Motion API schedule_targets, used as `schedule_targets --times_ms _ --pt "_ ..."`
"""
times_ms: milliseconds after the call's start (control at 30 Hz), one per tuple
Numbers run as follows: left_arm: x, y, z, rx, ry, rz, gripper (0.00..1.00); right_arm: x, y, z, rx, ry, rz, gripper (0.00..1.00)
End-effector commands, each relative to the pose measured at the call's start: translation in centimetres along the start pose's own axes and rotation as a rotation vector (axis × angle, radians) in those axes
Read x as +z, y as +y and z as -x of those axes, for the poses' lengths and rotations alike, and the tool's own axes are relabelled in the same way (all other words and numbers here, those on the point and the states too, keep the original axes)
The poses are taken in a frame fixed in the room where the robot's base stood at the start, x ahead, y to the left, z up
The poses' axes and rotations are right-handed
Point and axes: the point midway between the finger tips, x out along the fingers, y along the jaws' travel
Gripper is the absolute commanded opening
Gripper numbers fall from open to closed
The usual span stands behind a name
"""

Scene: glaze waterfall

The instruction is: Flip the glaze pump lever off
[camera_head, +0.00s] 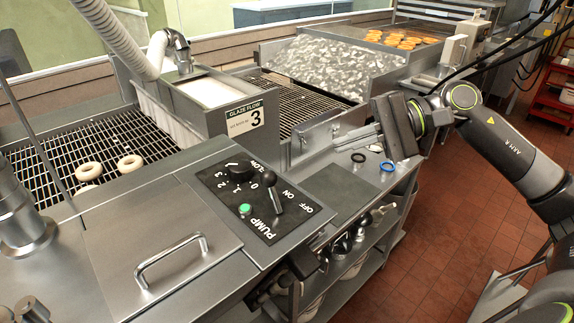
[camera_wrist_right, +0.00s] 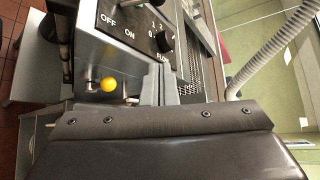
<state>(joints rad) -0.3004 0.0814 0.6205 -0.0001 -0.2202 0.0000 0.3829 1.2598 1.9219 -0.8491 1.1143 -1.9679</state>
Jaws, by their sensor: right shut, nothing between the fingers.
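The pump control panel (camera_head: 225,187) lies on the steel counter, with a black lever (camera_head: 272,192), a black flow dial (camera_head: 239,168) and a green light (camera_head: 245,209). The lever's handle end tilts toward the top of the picture, nearer the ON label than the OFF label. My right gripper (camera_head: 340,143) is shut and empty, to the right of the panel and apart from the lever. The right wrist view shows the panel (camera_wrist_right: 128,25) with its OFF and ON labels and the dial (camera_wrist_right: 164,41); I cannot make out the lever there. My left gripper is not in view.
A raised metal handle (camera_head: 170,255) stands on the cover left of the panel. The Glaze Flow tank (camera_head: 215,95) and wire rack (camera_head: 60,160) with donuts are behind. Small rings (camera_head: 387,167) lie on the counter right of the panel. A yellow ball (camera_wrist_right: 108,84) shows in the wrist view.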

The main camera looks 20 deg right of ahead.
Motion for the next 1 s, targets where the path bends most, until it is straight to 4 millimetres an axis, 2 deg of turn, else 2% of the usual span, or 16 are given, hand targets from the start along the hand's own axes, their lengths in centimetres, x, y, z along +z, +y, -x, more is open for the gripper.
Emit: schedule_targets --times_ms 267,1000 --pt "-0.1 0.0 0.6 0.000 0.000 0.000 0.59 0.1 -0.1 -0.9 -0.004 -0.006 -0.003 0.00" --pt "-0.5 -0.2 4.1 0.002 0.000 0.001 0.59 0.1 -0.3 -8.8 -0.006 -0.007 -0.004 0.00"
